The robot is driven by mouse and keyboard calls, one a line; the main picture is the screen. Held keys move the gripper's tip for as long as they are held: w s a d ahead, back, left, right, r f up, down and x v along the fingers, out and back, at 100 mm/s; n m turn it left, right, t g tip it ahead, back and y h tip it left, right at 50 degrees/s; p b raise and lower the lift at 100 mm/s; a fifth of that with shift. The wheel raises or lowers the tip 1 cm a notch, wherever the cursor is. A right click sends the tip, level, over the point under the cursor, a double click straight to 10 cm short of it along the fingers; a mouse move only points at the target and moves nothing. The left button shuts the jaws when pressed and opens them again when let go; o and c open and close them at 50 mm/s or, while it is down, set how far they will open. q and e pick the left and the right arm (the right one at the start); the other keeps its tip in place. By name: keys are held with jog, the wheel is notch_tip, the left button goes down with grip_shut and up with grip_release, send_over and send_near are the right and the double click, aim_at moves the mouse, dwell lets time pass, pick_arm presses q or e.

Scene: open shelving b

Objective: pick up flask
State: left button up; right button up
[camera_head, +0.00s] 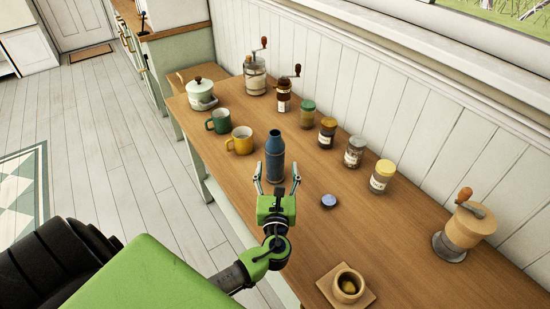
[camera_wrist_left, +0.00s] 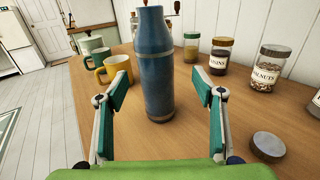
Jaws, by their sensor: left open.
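The flask (camera_head: 275,157) is a blue bottle with a narrower neck, standing upright on the wooden table. Nothing is held. My right gripper is not in view.
A yellow mug (camera_head: 240,141) and a green mug (camera_head: 219,121) stand left of the flask. Several jars, such as a yellow-lidded one (camera_head: 382,176), line the wall side. A round lid (camera_head: 328,200) lies right of the gripper. A grinder (camera_head: 462,228) stands far right.

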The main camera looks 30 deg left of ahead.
aim_at(275, 162)
pick_arm(q)
jog(key=shift+x, duration=0.85)
jog(key=x, duration=0.2)
jog(key=p+x, duration=0.1)
jog(key=x, duration=0.1)
jog(key=shift+w+a, duration=0.15)
jog(key=shift+a, duration=0.4)
jog(key=shift+w+a+f, duration=0.1)
jog(key=shift+w+a, duration=0.05)
jog(key=shift+w, duration=0.1)
jog(key=shift+s, duration=0.1)
jog(key=shift+c, duration=0.7)
jog(key=c, duration=1.3)
grip_shut()
jog(key=shift+r, duration=0.3)
